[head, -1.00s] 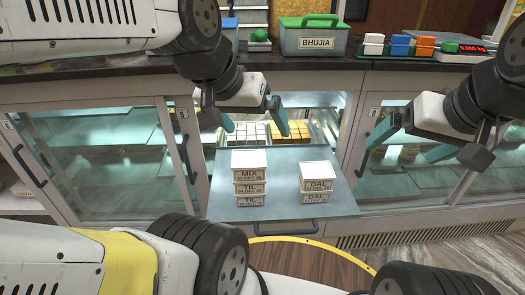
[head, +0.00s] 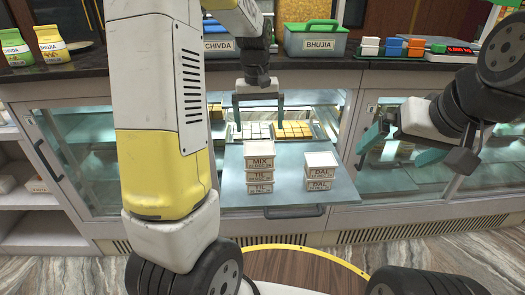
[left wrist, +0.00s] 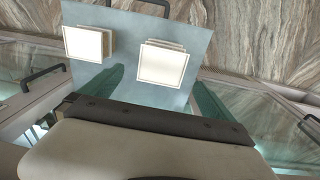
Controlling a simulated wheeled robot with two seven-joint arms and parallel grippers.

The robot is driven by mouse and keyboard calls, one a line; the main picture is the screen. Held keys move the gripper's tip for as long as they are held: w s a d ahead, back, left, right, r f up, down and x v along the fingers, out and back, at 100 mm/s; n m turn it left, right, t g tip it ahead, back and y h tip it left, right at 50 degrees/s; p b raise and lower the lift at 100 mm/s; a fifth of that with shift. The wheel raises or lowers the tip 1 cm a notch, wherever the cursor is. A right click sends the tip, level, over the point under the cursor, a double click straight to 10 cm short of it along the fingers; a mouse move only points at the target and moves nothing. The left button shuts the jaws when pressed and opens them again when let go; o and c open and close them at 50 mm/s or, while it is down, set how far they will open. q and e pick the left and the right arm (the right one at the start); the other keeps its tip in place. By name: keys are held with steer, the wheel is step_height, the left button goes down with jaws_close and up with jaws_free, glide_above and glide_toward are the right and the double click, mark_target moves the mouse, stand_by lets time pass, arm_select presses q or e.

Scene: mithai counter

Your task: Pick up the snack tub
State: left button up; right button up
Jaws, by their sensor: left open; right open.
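Snack tubs with white lids stand in two stacks on a pulled-out grey shelf (head: 288,190). The left stack has a MIX tub (head: 260,155) on top of two TIL tubs (head: 259,182). The right stack is two DAL tubs (head: 320,164). My left gripper (head: 258,122) is open and empty, pointing down behind and above the MIX stack. In the left wrist view, the MIX tub's lid (left wrist: 163,64) lies just beyond its spread fingers, apart from them; the DAL lid (left wrist: 86,42) is to the left. My right gripper (head: 402,148) is open and empty at the right, before the glass.
Trays of white and yellow sweets (head: 292,130) lie in the case behind the shelf. The dark counter (head: 310,63) above holds a BHUJIA box (head: 314,40), a CHIVDA box (head: 219,43), small coloured tubs and a scale (head: 451,49). The shelf's front between the stacks is clear.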

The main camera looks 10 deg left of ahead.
mark_target(259, 147)
arm_select(q)
steer(key=f, duration=0.2)
steer(key=w+f, duration=0.1)
steer(key=shift+a, duration=0.25)
steer(key=f, duration=0.7)
steer(key=shift+w+f, duration=0.2)
steer(key=shift+w, duration=0.05)
steer(key=c, duration=1.2)
steer(key=shift+c, duration=0.2)
steer(key=shift+r, duration=0.1)
